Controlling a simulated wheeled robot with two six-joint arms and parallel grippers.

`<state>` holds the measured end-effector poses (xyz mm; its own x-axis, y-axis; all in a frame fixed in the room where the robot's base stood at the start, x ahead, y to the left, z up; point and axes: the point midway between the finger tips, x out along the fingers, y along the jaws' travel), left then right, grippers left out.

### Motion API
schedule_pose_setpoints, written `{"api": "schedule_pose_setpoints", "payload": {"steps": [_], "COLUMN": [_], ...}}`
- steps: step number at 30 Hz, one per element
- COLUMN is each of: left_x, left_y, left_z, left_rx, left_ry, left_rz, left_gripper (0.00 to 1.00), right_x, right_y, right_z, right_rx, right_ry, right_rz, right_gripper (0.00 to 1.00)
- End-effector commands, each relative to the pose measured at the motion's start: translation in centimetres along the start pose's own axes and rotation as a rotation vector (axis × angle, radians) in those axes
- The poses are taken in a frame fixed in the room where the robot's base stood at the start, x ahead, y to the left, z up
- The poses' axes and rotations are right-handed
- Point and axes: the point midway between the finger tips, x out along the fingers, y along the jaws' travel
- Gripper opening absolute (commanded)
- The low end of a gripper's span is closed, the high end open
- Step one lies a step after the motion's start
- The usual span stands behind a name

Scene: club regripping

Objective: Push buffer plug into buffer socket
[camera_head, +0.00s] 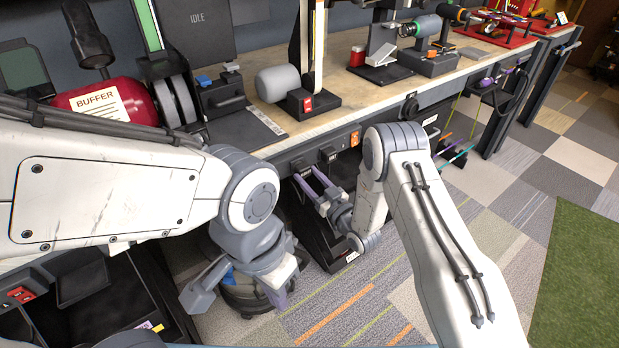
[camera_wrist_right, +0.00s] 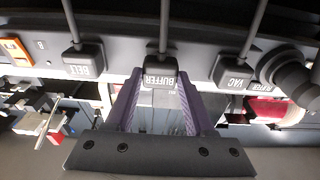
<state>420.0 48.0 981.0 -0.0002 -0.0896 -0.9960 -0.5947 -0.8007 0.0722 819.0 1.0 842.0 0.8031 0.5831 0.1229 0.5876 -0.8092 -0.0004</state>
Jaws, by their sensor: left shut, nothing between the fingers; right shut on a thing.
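The buffer plug (camera_wrist_right: 160,73) is a dark block labelled BUFFER, with a cable, at the bench's front strip in the right wrist view. My right gripper (camera_wrist_right: 160,88) is shut on it, with a purple finger on each side. In the head view, my right gripper (camera_head: 312,178) is at the bench front, where its fingers partly hide the plug. The buffer socket is hidden, so I cannot tell how far in the plug sits. My left gripper (camera_head: 281,298) is shut and empty, low in front of the bench and away from the plug.
Plugs labelled BELT (camera_wrist_right: 84,62) and VAC (camera_wrist_right: 233,72) flank the buffer plug closely. A red BUFFER tank (camera_head: 85,97) and a grey cylinder (camera_head: 278,83) are on the bench (camera_head: 330,108). A dark round-based object (camera_head: 246,298) stands on the floor below my left arm. The carpet at right is open.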

Motion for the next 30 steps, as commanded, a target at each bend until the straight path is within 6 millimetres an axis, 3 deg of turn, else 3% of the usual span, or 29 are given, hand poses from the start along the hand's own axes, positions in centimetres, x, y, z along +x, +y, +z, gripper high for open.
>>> {"api": "schedule_pose_setpoints", "payload": {"steps": [17, 18, 20, 21, 30], "left_x": [0.6, 0.6, 0.5, 0.5, 0.6], "left_y": [0.0, 0.0, 0.0, 0.0, 0.0], "left_z": [0.0, 0.0, 0.0, 0.0, 0.0], "left_rx": [0.000, 0.000, 0.000, 0.000, 0.000], "left_ry": [0.000, 0.000, 0.000, 0.000, 0.000], "left_rz": [0.000, 0.000, 0.000, 0.000, 0.000], "left_gripper": [0.00, 0.00, 0.00, 0.00, 0.00], "right_x": [1.1, 1.1, 1.1, 1.1, 0.9], "right_y": [0.0, 0.0, 0.0, 0.0, 0.0], "right_z": [0.1, 0.1, 0.1, 0.1, 0.2], "right_rx": [-0.002, -0.001, -0.001, -0.001, 0.000], "right_ry": [0.002, 0.001, 0.001, 0.001, -0.001], "right_rz": [-0.001, 0.000, 0.000, 0.000, 0.000], "right_gripper": [0.05, 0.62, 0.85, 0.89, 0.89]}}
